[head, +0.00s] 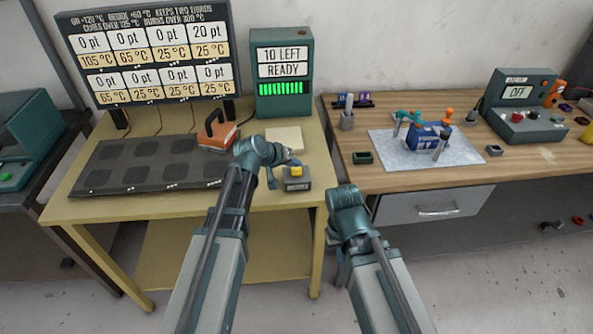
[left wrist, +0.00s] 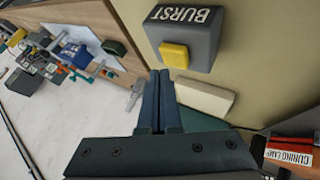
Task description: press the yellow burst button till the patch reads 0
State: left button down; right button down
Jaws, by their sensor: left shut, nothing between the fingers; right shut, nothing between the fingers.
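The yellow burst button (head: 297,171) sits on a small dark box (head: 297,185) at the right front of the yellow table. In the left wrist view the yellow button (left wrist: 174,55) is on a box marked BURST (left wrist: 188,32). My left gripper (head: 290,159) is by the button's far side, and its fingers (left wrist: 158,75) are shut and empty. The fingertips are close to the button; I cannot tell if they touch it. The green display box (head: 282,70) reads "10 LEFT" and "READY". My right gripper (head: 342,262) hangs near the gap between tables, mostly hidden by its wrist, shut.
A pale flat pad (head: 284,139) lies behind the button box. An orange curing lamp (head: 218,135) stands left of it by a dark multi-pad plate (head: 140,165). The board (head: 150,55) shows points and temperatures. The wooden bench (head: 385,177) at right holds several tools.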

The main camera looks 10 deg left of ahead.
aim_at(295, 172)
pick_arm(q)
jog(key=shift+f, duration=0.1)
jog(key=shift+f+b, duration=0.3)
jog(key=shift+b, duration=0.15)
jog(key=shift+f+b, duration=0.5)
dwell(0.7)
jog(key=shift+r, duration=0.1)
dwell(0.3)
jog(key=shift+r+p, duration=0.85)
jog(key=shift+p, duration=0.1)
notch_tip(295, 172, up, 5)
jog(key=p, duration=0.5)
